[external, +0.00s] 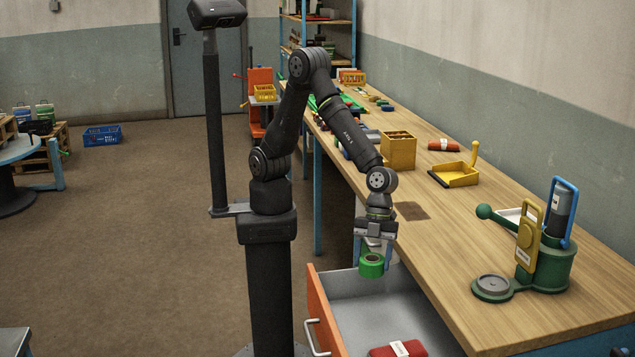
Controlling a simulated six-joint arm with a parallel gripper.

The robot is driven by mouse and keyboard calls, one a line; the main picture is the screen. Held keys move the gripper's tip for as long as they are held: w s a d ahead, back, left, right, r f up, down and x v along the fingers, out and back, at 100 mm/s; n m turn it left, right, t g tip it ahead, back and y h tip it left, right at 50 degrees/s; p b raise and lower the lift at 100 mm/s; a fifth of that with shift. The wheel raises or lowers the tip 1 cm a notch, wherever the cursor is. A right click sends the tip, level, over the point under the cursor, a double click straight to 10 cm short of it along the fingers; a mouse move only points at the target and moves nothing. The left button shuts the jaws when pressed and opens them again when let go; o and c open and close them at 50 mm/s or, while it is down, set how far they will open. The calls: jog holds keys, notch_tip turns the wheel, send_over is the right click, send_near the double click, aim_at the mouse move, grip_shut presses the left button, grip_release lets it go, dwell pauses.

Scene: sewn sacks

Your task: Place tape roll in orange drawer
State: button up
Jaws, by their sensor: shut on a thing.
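A green tape roll (371,266) hangs under my gripper (374,250), which is shut on it. The fingertips are small in this view and partly hidden by the roll. The orange drawer (325,318) is pulled out from under the workbench, showing its orange front and grey inside. The roll appears over the drawer's far part, near its rim; its exact height above the drawer floor is hard to tell. A red sack with a white label (399,349) lies in the drawer's near part.
The wooden workbench (450,228) borders the drawer on the right. The drawer's middle is bare.

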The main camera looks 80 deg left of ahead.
send_near(367, 326)
jog(key=x, duration=0.5)
jog(key=shift+d+r, duration=0.1)
jog(key=shift+d, duration=0.05)
jog(key=o, duration=0.6)
jog(key=shift+f, duration=0.2)
jog(key=shift+c, duration=0.2)
jog(key=o, duration=0.4)
jog(key=shift+r, duration=0.1)
jog(key=v, duration=1.2)
jog(key=shift+s, duration=0.1)
jog(key=x, duration=1.2)
jog(key=shift+r, duration=0.95)
